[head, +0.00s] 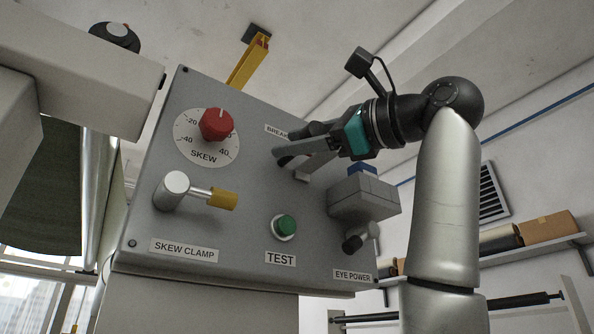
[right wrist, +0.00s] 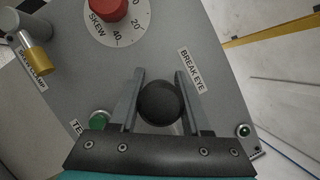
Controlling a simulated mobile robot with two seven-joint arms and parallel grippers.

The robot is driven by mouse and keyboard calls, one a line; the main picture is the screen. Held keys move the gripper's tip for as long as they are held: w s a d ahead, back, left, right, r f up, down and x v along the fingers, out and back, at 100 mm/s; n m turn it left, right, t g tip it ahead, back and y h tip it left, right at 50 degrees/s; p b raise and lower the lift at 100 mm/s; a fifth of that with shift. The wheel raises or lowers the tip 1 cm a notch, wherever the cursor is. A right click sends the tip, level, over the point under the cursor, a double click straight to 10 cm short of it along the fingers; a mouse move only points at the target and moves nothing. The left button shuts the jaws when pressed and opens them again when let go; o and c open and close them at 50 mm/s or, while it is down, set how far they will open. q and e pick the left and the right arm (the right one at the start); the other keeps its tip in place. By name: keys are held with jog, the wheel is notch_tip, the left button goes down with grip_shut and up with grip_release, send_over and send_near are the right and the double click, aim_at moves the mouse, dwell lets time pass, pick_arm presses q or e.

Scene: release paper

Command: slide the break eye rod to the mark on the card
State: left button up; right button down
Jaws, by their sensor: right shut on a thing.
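My right gripper (head: 292,162) reaches in from the right to the grey control panel (head: 240,110), in front of the BREAK EYE label (head: 276,130). In the right wrist view its two fingers (right wrist: 158,78) stand on either side of a round black knob (right wrist: 159,103), which looks like the end of the break eye rod, and are shut on it. In the head view the fingers and wrist cover much of that spot. I see no card or mark in either view. My left gripper is not in view.
The panel carries a red SKEW knob (head: 216,125), a skew clamp lever with a yellow grip (head: 222,198) and a green TEST button (head: 285,226). A grey block (head: 364,197) juts out below my right wrist, near the EYE POWER label (head: 352,275). A shelf (head: 510,243) is behind.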

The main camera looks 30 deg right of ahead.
dwell(0.4)
jog(key=shift+s+f+b, duration=0.1)
jog(key=shift+s+b, duration=0.35)
jog(key=shift+s, duration=0.05)
jog(key=shift+c, duration=1.9)
grip_release()
jog(key=b+v, duration=0.5)
jog(key=v, duration=1)
jog(key=shift+s, duration=0.1)
